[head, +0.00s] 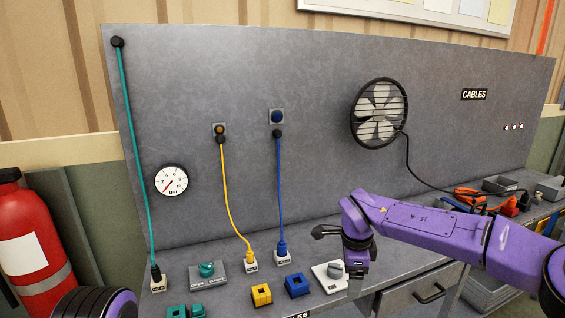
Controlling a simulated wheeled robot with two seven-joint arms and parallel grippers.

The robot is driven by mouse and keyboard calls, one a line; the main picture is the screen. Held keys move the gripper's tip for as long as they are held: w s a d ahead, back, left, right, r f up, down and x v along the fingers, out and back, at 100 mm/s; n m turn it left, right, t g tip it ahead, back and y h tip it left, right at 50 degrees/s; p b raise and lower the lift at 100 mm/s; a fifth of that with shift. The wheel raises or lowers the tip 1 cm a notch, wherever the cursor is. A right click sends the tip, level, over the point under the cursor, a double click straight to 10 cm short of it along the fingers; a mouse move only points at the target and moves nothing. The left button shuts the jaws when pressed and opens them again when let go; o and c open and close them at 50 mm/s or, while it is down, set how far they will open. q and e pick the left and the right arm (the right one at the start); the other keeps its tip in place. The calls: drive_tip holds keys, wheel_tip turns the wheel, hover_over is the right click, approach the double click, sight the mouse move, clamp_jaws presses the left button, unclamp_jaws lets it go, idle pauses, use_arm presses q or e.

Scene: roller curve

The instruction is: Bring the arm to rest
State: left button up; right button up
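My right arm, purple, comes in from the right and reaches over the bench. No object shows at the fingertips. A white block with a grey knob (334,271) sits on the bench just below the wrist, partly close behind it in the picture. Only a dark, purple-edged part of my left arm shows at the bottom left; its gripper is out of view.
Teal (137,160), yellow (228,195) and blue (279,190) cables run down the panel to bench plugs. A teal knob (207,269), yellow block (261,294) and blue block (297,285) stand near the front. A fan (379,113) and fire extinguisher (35,240) flank the area.

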drive_tip(key=s+d+f+n+t+h+b, duration=0.15)
drive_tip(key=s+f, duration=0.25)
drive_tip(key=f, duration=0.5)
drive_tip(key=s+d+f+n+t+h, duration=0.1)
drive_tip(key=s+d+f+n+t, duration=0.2)
drive_tip(key=f, duration=0.6)
drive_tip(key=s+f+n+t+h+b, duration=0.1)
drive_tip(key=s+f+n+t+h, duration=0.1)
drive_tip(key=s+f, duration=0.55)
use_arm(q)
wheel_tip(320, 180, down, 6)
drive_tip(key=b, duration=0.3)
drive_tip(key=shift+w+a, duration=0.1)
drive_tip(key=shift+w, duration=0.05)
use_arm(e)
drive_tip(key=s+d+f+n+g, duration=0.1)
drive_tip(key=s+d+f+n, duration=0.1)
drive_tip(key=s, duration=0.5)
drive_tip(key=s+d+f+n+g+y, duration=0.1)
drive_tip(key=s+d+f+n, duration=0.1)
drive_tip(key=s+f, duration=0.3)
drive_tip(key=s+d+f+n+g, duration=0.2)
drive_tip(key=s+d+f, duration=0.2)
drive_tip(key=s, duration=0.7)
drive_tip(key=shift+d+y, duration=0.3)
drive_tip(key=shift+y, duration=0.05)
